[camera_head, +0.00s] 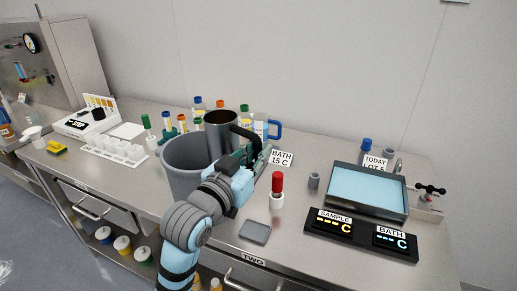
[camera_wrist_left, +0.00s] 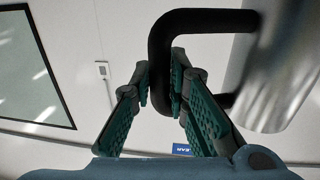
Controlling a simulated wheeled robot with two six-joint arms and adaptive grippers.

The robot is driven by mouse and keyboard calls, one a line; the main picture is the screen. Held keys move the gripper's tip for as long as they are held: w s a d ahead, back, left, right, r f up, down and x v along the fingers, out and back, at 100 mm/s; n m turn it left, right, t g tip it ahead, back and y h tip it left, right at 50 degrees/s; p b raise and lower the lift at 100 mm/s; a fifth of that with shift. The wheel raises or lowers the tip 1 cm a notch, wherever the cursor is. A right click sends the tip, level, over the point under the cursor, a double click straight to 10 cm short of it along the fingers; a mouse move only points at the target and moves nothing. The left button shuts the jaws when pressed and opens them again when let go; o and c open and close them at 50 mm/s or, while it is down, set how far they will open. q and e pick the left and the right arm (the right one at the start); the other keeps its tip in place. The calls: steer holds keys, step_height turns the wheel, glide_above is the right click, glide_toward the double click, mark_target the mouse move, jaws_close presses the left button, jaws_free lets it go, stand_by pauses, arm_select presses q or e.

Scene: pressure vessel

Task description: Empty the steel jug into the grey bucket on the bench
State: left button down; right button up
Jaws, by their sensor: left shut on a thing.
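The steel jug (camera_head: 221,122), with a dark handle, is at the right side of the grey bucket (camera_head: 180,178) on the bench. The jug looks close to upright, its mouth facing up. Its lower part is hidden by the bucket and my gripper, so I cannot tell its height over the bucket. My left gripper (camera_head: 246,154) is shut on the jug's handle. In the left wrist view, the fingers (camera_wrist_left: 162,85) are around the black handle (camera_wrist_left: 160,58), with the jug's steel wall (camera_wrist_left: 282,65) to the right. The bucket's inside is mostly hidden.
Bottles and a blue-handled jug (camera_head: 264,129) stand behind. A red-capped bottle (camera_head: 277,190), a grey pad (camera_head: 255,231), a water bath (camera_head: 368,190) and a display panel (camera_head: 361,234) are to the right.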

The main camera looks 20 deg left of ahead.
mark_target(246, 133)
arm_select(q)
steer(key=shift+a+r+n+p, duration=0.25)
steer(key=shift+r+p, duration=0.3)
steer(key=shift+p, duration=0.15)
steer(key=shift+a+r+n+p, duration=0.1)
steer(key=shift+r+n+p, duration=0.15)
steer(key=shift+r+p, duration=0.35)
steer(key=shift+a+r+n+p, duration=0.2)
steer(key=shift+r+n+p, duration=0.25)
steer(key=shift+p, duration=0.6)
steer(key=p, duration=0.1)
steer(key=a+r+n+p, duration=0.1)
steer(key=p, duration=0.1)
steer(key=shift+w+a+r+n+g, duration=0.2)
steer(key=shift+w+a+n+g, duration=0.05)
steer(key=shift+g, duration=0.15)
steer(key=shift+a+r+p, duration=0.15)
steer(key=shift+p, duration=0.2)
